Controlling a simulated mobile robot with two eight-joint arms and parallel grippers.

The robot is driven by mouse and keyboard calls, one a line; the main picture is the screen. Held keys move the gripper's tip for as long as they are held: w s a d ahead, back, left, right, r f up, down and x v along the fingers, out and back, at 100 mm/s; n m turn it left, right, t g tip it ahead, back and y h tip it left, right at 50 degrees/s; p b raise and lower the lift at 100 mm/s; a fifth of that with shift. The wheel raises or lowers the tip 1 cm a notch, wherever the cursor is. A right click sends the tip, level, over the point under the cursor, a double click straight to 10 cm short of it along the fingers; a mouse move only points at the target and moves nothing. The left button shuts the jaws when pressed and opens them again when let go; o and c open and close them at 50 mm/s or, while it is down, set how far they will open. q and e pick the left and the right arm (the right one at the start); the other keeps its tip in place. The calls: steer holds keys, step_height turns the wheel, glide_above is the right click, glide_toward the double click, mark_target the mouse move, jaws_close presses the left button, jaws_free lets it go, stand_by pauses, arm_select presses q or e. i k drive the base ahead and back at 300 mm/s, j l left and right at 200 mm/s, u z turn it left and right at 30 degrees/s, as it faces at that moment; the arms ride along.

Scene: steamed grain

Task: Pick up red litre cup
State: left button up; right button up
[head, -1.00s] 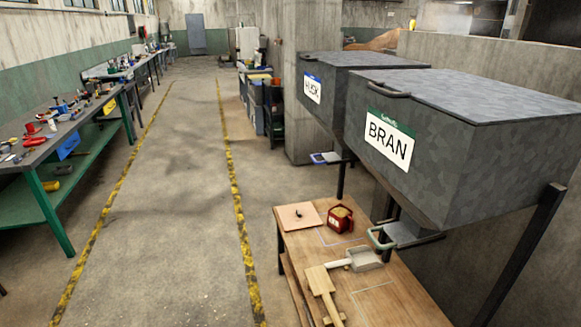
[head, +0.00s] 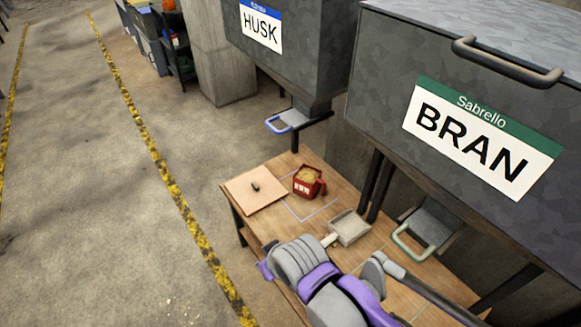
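The red litre cup (head: 306,184) stands upright on the wooden bench, right of a pale square board. It has white markings on its side and something tan-yellow inside. A grey and purple arm of mine enters from the lower right and covers the near part of the bench. It appears to be my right arm; its fingertips are hidden or not clear, so I cannot tell their state. It is nearer to me than the cup, with a visible gap between them. My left gripper is not in view.
A metal scoop (head: 349,227) lies close to my arm. The pale board (head: 255,190) holds a small dark item. The BRAN bin (head: 400,60) overhangs the bench's right side, with a green-handled slide (head: 410,245) below it. The HUSK bin (head: 300,50) stands farther back.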

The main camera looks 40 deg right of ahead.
mark_target(307, 180)
steer(key=i+z, duration=0.3)
steer(key=i+j+z, duration=0.3)
steer(key=i, duration=0.2)
steer(key=i+j+z, duration=0.5)
steer(key=z, duration=0.15)
steer(key=i+j+z, duration=0.5)
steer(key=z, duration=0.2)
steer(key=i+j+z, duration=0.15)
steer(key=j+z, duration=0.15)
steer(key=j, duration=0.15)
steer(key=i+j+z, duration=0.1)
steer(key=j+z, duration=0.2)
steer(key=j, duration=0.2)
